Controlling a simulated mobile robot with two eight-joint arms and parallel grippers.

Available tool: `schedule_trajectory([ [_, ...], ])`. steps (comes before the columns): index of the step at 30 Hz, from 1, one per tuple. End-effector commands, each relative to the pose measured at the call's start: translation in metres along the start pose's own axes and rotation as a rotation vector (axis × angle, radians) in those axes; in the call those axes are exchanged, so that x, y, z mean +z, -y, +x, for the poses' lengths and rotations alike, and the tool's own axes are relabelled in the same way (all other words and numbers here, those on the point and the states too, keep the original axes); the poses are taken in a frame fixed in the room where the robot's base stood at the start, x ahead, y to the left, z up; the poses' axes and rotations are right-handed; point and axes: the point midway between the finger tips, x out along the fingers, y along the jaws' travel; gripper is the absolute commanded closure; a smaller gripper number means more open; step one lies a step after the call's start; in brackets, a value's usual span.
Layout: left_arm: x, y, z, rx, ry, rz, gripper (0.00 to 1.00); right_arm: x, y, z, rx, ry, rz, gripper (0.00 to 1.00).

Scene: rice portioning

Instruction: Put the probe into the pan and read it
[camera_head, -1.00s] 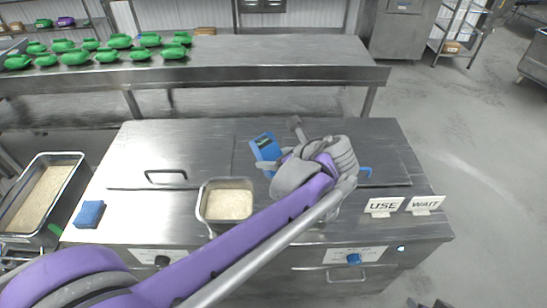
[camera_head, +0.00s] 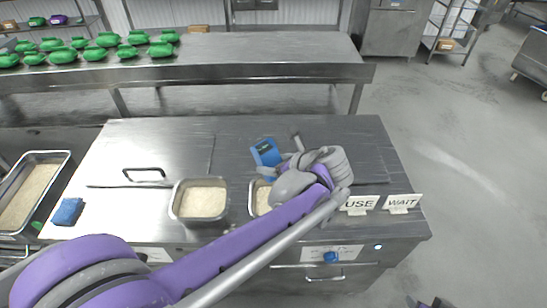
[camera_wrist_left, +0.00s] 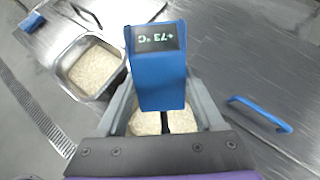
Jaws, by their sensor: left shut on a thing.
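My left gripper (camera_head: 280,172) is shut on the blue probe (camera_head: 265,151), which also shows in the left wrist view (camera_wrist_left: 158,70). The probe's small display reads about +73 °C, upside down in that view. Its black stem points down over a pan of rice (camera_head: 252,199), partly hidden by my arm. That rice also shows between the fingers in the left wrist view (camera_wrist_left: 146,122). I cannot tell how deep the tip sits. A second metal pan of rice (camera_head: 174,205) stands to the left.
Signs reading USE (camera_head: 360,204) and WAIT (camera_head: 403,203) stand at the counter's right. A blue sponge (camera_head: 68,211) lies at the left, near a large rice tray (camera_head: 66,160). A blue handle (camera_wrist_left: 260,113) is right of the probe.

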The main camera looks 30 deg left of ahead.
Motion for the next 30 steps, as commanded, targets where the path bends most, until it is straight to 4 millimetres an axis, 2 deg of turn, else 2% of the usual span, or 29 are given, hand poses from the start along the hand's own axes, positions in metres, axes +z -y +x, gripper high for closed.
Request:
schedule_trajectory([
  [18,-0.053,-0.002,0.041,0.003,-0.001,0.003,0.86,0.039,0.000,0.022,0.000,0.043,0.000,0.50],
  [30,-0.070,-0.001,0.055,0.002,0.000,0.001,0.86,0.053,0.000,0.031,0.000,0.055,0.000,0.50],
])
